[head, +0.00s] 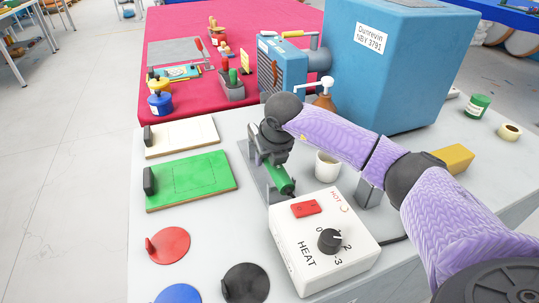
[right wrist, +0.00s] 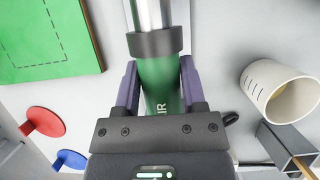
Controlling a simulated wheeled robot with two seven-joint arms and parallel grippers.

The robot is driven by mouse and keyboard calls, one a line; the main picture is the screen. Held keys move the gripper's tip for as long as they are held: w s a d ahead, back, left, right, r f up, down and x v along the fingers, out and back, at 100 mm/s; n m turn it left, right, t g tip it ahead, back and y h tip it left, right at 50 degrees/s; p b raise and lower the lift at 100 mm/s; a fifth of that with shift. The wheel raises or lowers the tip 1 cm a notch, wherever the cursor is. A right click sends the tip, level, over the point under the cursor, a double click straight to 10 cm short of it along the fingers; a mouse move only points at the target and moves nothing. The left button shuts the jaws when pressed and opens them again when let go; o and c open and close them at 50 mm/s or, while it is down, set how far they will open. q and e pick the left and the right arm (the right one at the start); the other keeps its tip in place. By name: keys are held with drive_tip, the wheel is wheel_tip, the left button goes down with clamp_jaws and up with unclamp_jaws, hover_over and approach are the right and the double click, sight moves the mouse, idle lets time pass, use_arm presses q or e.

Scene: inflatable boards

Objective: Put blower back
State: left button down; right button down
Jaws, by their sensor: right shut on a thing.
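The blower (head: 281,181) is a green handle with a black collar and a metal tube; its lower end points toward the white heat control box (head: 322,250). In the right wrist view the blower (right wrist: 158,82) lies lengthwise between the purple fingers. My right gripper (head: 272,158) is shut around its green body. A grey metal stand (head: 255,177) is beside and under the blower; I cannot tell whether they touch. My left gripper is not in view.
A green board (head: 190,178) and a white board (head: 180,138) lie to the left. A white cup (head: 327,165) stands close on the right. Red (head: 168,246), blue and black discs lie in front. A large blue machine (head: 390,60) stands behind.

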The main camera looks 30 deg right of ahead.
drive_tip(key=shift+f, duration=0.15)
idle(0.3)
idle(0.4)
drive_tip(key=shift+c, duration=1)
unclamp_jaws()
drive_tip(key=shift+o, duration=1)
